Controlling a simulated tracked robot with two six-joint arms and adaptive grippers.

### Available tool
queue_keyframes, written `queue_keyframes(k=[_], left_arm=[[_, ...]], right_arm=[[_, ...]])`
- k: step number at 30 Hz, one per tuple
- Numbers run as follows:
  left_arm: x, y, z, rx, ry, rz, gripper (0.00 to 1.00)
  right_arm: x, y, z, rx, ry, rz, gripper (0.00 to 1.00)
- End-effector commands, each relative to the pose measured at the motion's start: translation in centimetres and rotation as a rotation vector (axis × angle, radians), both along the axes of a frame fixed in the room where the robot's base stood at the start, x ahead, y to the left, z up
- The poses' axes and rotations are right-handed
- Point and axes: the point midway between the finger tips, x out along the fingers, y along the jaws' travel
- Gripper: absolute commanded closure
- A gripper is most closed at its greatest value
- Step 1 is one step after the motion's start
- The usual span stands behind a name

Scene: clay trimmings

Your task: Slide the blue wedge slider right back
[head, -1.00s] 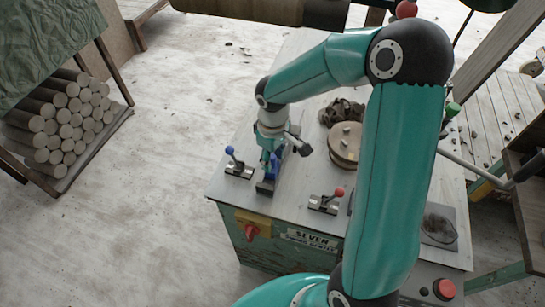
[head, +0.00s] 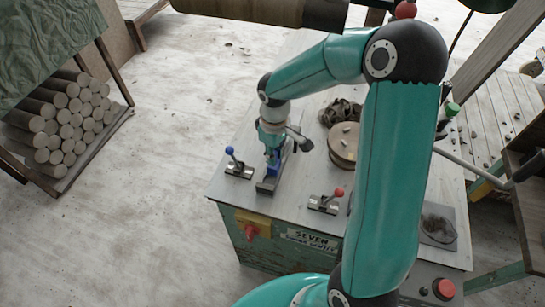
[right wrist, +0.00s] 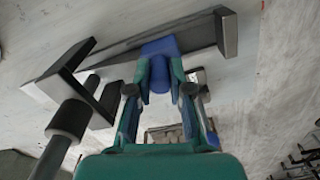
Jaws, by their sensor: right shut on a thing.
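The blue wedge slider (right wrist: 160,48) sits on a long grey rail (right wrist: 205,35) in the right wrist view. It also shows in the head view (head: 274,169), on the rail (head: 266,186) near the left part of the bench top. My right gripper (right wrist: 160,72) is shut on the slider, with a finger on each side of it. In the head view my right gripper (head: 272,155) comes down on the slider from above and hides part of it. My left gripper is not in view.
A blue-knobbed lever (head: 231,153) stands left of the rail and a red-knobbed lever (head: 338,193) to the right. A round wooden disc (head: 344,142) and a dark clay heap (head: 340,112) lie further right. A grey-headed handle (head: 300,139) is close beside my gripper.

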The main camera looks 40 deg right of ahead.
Motion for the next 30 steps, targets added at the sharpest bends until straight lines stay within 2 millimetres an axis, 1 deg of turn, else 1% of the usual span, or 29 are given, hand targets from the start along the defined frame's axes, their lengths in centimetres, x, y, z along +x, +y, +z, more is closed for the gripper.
queue_keyframes(k=[1, 3, 11, 12, 14, 15, 16, 25, 28, 30], left_arm=[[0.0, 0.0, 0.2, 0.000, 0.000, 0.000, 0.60], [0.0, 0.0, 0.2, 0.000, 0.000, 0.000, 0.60], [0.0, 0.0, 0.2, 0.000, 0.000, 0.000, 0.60], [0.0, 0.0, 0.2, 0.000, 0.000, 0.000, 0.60], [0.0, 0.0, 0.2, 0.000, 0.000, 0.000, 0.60], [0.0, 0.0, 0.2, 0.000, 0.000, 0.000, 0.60], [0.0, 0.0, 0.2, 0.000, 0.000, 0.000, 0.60], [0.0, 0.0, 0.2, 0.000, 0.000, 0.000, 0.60], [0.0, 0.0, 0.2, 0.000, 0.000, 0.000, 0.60], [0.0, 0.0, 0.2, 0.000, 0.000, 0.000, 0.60]], right_arm=[[0.5, -0.9, 0.1, -0.002, -0.003, -0.005, 1.00], [0.8, -1.5, 0.1, -0.002, -0.003, -0.004, 1.00], [0.8, -1.5, 0.1, -0.002, -0.003, 0.000, 1.00], [0.8, -1.5, 0.1, -0.002, -0.003, 0.000, 0.74], [0.8, -1.5, 0.1, -0.002, -0.003, 0.000, 0.64], [0.8, -1.5, 0.1, -0.001, -0.003, 0.000, 0.57], [0.8, -1.5, 0.1, -0.001, -0.003, 0.000, 0.55], [0.7, -1.6, 0.2, -0.002, -0.003, -0.001, 0.55], [0.7, -1.6, 0.7, -0.003, -0.004, -0.002, 0.55], [0.8, -1.6, 1.4, -0.003, -0.006, -0.002, 0.55]])
